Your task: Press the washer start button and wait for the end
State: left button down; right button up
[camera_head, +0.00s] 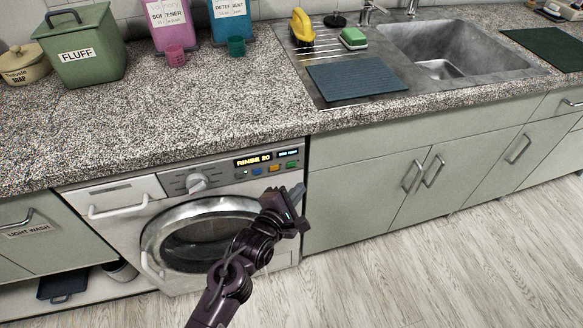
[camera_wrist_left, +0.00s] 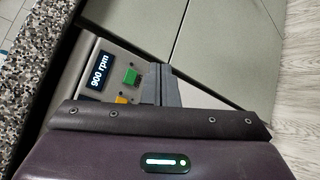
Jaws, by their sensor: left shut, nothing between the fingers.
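The washer (camera_head: 120,192) stands under the counter with its round door (camera_head: 200,240) shut. Its lit display (camera_head: 252,160) reads what looks like "RINSE 20", and a smaller display (camera_head: 288,154) sits to its right. A row of small coloured buttons lies below, with a green button (camera_head: 291,165) at the right end. In the left wrist view, the green button (camera_wrist_left: 131,76) and a yellow one (camera_wrist_left: 121,99) show near a display (camera_wrist_left: 99,70) reading "900 rpm". My left gripper (camera_head: 297,193) is shut and empty, just below the green button and apart from it. My right gripper is out of view.
The speckled counter (camera_head: 220,110) runs above the washer. It holds a green FLUFF bin (camera_head: 85,55), a pink softener bottle (camera_head: 168,22), a blue detergent bottle (camera_head: 230,20) and a sink (camera_head: 450,45). Closed cabinets (camera_head: 385,185) stand right; the floor (camera_head: 430,275) in front is clear.

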aim_at(291, 164)
pick_arm(q)
jog(key=shift+w+a+b, duration=0.1)
jog(key=shift+w+a, duration=0.15)
jog(key=shift+w, duration=0.5)
jog(key=shift+w+a+b, duration=0.15)
jog(key=shift+w+a, duration=0.1)
jog(key=shift+w, duration=0.55)
jog(key=shift+w+a+b, duration=0.1)
jog(key=shift+w+a, duration=0.15)
jog(key=shift+w, duration=0.5)
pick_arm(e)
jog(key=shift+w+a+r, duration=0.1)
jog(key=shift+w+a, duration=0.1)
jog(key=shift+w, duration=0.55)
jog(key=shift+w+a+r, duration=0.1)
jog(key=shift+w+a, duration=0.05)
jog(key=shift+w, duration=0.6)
pick_arm(q)
jog(key=shift+w, duration=0.1)
jog(key=shift+w+a+p, duration=0.1)
jog(key=shift+w+p, duration=0.15)
jog(key=shift+p, duration=0.05)
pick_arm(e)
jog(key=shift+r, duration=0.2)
pick_arm(q)
jog(key=shift+w, duration=0.1)
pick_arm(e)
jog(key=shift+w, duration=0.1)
